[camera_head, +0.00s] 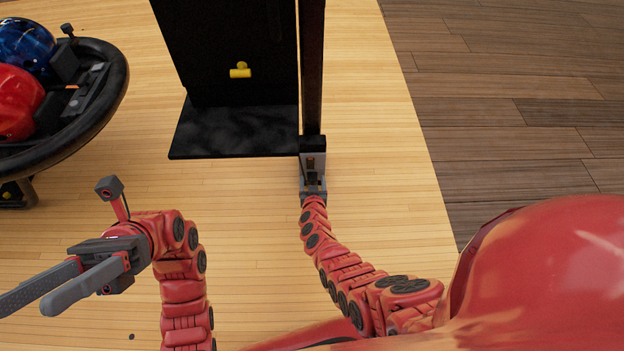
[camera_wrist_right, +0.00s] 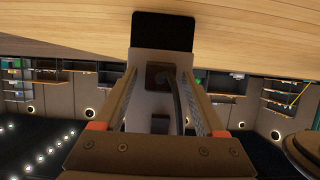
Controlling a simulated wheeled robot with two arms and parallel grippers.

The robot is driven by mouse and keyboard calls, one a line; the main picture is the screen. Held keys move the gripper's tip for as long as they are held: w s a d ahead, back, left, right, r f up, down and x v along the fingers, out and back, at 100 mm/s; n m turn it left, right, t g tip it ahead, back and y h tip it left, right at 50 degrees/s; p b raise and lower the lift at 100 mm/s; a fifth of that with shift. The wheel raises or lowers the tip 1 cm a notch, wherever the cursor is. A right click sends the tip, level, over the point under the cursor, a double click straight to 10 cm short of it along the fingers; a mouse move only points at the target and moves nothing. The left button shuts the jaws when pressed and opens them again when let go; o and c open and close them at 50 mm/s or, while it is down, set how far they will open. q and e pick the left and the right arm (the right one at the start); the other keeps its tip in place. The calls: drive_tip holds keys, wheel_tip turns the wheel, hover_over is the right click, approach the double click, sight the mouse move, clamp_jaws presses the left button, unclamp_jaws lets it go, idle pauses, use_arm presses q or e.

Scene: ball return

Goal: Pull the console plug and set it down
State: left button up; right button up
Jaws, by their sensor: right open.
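My right gripper (camera_head: 313,160) is open at the foot of a tall dark post (camera_head: 312,70), right of the black console panel (camera_head: 225,45). In the right wrist view its two fingers (camera_wrist_right: 158,100) stand apart on either side of a pale grey box face. That face carries a brown square fitting (camera_wrist_right: 160,76), with a dark, curved, cord-like piece (camera_wrist_right: 180,98) beside it. I cannot tell for sure which part is the plug, or whether the fingers touch anything. My left gripper (camera_head: 25,303) is open and empty above the wooden floor at the lower left.
A yellow handle-like piece (camera_head: 240,71) sits on the black panel, above a flat black base (camera_head: 228,132). A round black ball rack (camera_head: 110,95) holds a red ball (camera_head: 15,105) and a blue ball (camera_head: 25,45) at the left. Light wooden floor is clear between the arms.

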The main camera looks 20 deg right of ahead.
drive_tip(key=shift+c, duration=0.3)
clamp_jaws()
idle(0.3)
drive_tip(key=shift+s, duration=0.1)
drive_tip(key=shift+s+a+p, duration=0.2)
drive_tip(key=shift+s+p, duration=0.3)
drive_tip(key=shift+s, duration=0.2)
drive_tip(key=shift+s+a+p, duration=0.2)
drive_tip(key=shift+s+p, duration=0.3)
drive_tip(key=shift+s, duration=0.2)
drive_tip(key=shift+s+a+p, duration=0.2)
drive_tip(key=shift+s+p, duration=0.1)
drive_tip(key=shift+s, duration=0.4)
drive_tip(key=shift+s+a+p, duration=0.2)
drive_tip(key=shift+s+p, duration=0.1)
drive_tip(key=shift+s, duration=0.4)
